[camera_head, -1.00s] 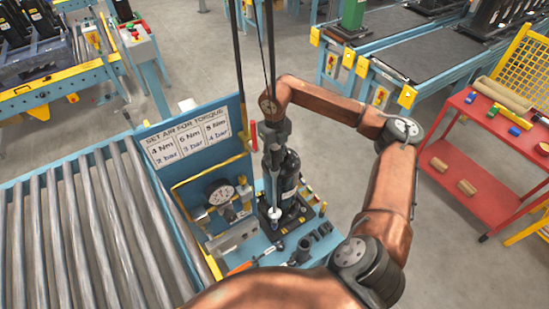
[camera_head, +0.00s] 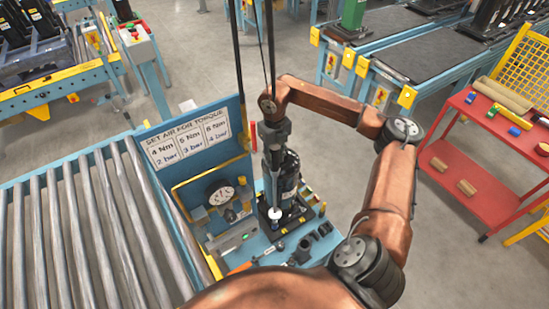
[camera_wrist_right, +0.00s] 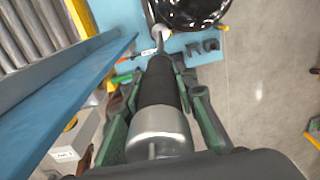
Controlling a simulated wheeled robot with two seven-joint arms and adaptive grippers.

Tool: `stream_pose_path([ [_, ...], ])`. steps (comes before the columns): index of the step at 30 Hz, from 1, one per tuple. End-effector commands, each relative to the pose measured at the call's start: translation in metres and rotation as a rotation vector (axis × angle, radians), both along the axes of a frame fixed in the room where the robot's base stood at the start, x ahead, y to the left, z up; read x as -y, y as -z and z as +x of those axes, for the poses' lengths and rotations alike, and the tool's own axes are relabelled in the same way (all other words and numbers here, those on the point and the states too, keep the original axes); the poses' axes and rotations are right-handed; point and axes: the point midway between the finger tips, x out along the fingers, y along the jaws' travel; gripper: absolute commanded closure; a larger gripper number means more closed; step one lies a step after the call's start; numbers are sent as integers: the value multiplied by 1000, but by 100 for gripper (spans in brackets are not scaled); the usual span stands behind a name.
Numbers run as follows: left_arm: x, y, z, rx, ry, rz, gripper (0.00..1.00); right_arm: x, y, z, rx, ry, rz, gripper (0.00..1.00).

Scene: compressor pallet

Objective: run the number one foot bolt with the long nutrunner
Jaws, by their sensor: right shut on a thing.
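My right gripper (camera_head: 276,150) is shut on the long nutrunner, which hangs upright. In the right wrist view, the nutrunner (camera_wrist_right: 160,85) has a dark grip and a silver end, held between the green-lined fingers (camera_wrist_right: 160,92). Its shaft points down to the foot of a black compressor (camera_head: 290,180), whose glossy shell also shows in the right wrist view (camera_wrist_right: 192,10). A pale round piece shows at the shaft's lower end near the base plate. The foot bolt is too small to make out, so I cannot tell whether the socket is on it. My left gripper is out of view.
A blue panel with a torque sign (camera_head: 188,140) stands left of the nutrunner. A pressure gauge (camera_head: 220,191) sits below it, and black sockets (camera_head: 302,252) lie in front. A roller conveyor (camera_head: 90,230) fills the left; a red cart (camera_head: 490,150) stands right.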

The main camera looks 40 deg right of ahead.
Motion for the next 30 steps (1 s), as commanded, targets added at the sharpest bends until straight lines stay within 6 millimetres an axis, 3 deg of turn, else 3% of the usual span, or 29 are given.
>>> stream_pose_path([
  [21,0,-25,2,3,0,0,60,1,-46,2,8,1,0,100],
  [30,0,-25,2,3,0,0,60,1,-48,2,7,1,0,100],
])
